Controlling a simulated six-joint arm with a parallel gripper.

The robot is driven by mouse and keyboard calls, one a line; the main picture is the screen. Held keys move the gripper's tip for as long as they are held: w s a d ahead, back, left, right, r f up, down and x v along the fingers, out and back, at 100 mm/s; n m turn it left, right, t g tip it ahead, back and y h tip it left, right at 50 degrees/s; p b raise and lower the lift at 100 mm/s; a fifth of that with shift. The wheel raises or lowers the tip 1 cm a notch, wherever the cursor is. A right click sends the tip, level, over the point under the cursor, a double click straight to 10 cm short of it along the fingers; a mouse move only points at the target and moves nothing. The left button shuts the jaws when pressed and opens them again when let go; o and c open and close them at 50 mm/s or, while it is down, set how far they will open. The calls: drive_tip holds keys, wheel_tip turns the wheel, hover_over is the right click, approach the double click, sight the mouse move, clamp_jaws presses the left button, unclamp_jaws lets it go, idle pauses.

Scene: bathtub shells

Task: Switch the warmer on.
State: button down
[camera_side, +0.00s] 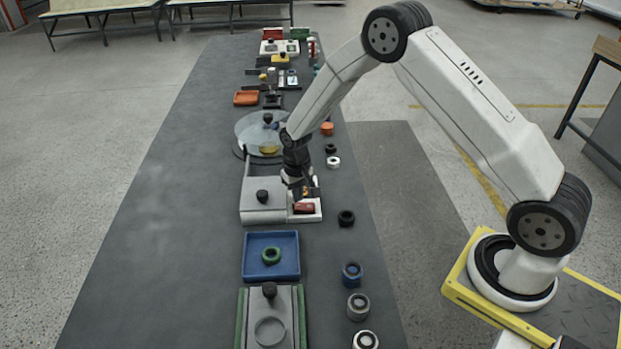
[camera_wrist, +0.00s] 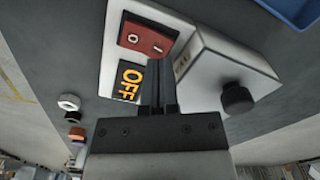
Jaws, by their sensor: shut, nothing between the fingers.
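The warmer's white switch panel (camera_wrist: 113,52) carries a red rocker switch (camera_wrist: 147,38) marked O and I, and a black display (camera_wrist: 131,82) that reads OFF in orange. The red rocker also shows in the side view (camera_side: 304,208). Beside the panel is a grey box (camera_side: 262,212) with a black knob (camera_side: 262,196); the knob shows in the wrist view too (camera_wrist: 236,98). My gripper (camera_wrist: 158,66) is shut and empty. Its tips are over the panel at the edge of the rocker nearest the display, partly covering the display's side. I cannot tell whether they touch.
A blue tray (camera_side: 250,273) with a green ring lies in front of the box. A clear round lid (camera_side: 251,130) with a knob is behind it. Several rings and small jars, including a black ring (camera_side: 346,218), line the right side. The table's left side is clear.

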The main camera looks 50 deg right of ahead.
sight(300, 207)
drive_tip(key=shift+f, duration=1)
idle(0.8)
drive_tip(key=shift+r, duration=3.55)
drive_tip(key=shift+r, duration=0.1)
drive_tip(key=s+a+r+n+t, duration=0.1)
drive_tip(key=s+r, duration=0.4)
drive_tip(key=s, duration=0.5)
drive_tip(key=s+a+r+n+t, duration=0.1)
drive_tip(key=s+r, duration=0.4)
drive_tip(key=s, duration=0.5)
drive_tip(key=shift+s+a+n+t, duration=0.15)
drive_tip(key=shift+a+n+t, duration=0.15)
drive_tip(key=shift+a+n, duration=0.15)
